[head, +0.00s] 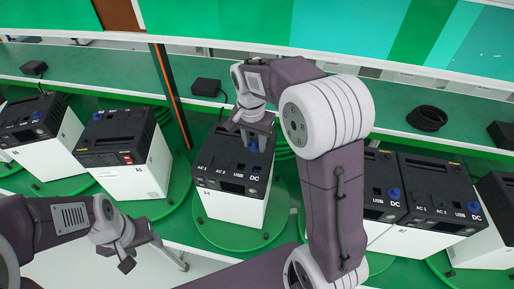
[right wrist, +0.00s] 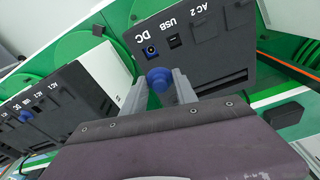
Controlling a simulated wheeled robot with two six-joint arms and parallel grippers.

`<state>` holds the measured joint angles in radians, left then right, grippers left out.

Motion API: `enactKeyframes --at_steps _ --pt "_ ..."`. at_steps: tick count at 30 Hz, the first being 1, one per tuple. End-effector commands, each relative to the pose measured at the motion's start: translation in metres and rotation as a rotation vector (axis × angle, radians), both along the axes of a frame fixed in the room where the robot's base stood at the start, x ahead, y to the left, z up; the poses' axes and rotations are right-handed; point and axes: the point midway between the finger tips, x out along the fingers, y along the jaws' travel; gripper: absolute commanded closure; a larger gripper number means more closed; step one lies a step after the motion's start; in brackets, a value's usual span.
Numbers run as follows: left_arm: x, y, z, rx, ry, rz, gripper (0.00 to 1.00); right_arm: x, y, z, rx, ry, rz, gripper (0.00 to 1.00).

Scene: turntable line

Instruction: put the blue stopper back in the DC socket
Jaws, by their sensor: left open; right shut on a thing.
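The power unit (head: 237,203), a white box with a black top, stands in the centre of the head view. My right gripper (right wrist: 160,88) is shut on the blue stopper (right wrist: 158,77), beside the socket. In the head view my right gripper (head: 246,142) is over the unit's top, and the stopper (head: 252,147) shows partly behind it. Any gap between stopper and panel cannot be told. My left gripper (head: 155,264) is open and empty at lower left.
The unit stands on a round green turntable (head: 215,236). Similar units stand left (head: 125,150) and right (head: 440,190), several with blue stoppers in place. A green shelf behind holds black adapters (head: 207,87) and a coiled cable (head: 427,118). My right arm hides part of the right side.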

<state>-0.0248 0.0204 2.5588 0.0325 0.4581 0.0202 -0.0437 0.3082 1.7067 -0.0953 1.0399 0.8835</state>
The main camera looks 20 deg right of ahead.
Motion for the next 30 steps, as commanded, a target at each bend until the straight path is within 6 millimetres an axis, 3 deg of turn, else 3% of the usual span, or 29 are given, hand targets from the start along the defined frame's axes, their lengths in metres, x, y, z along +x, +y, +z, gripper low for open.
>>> enactKeyframes --at_steps 11,25,30 --pt "-0.001 0.0 -0.008 0.0 0.001 0.0 0.44 0.0 0.0 -0.008 0.001 -0.001 0.002 1.0" --pt "-0.002 0.0 -0.059 0.0 0.001 0.0 0.44 -0.002 0.0 -0.063 0.0 0.0 0.002 1.0" --pt "-0.002 0.0 -0.067 0.0 0.001 0.0 0.44 -0.002 0.0 -0.075 0.001 -0.001 0.002 1.0"
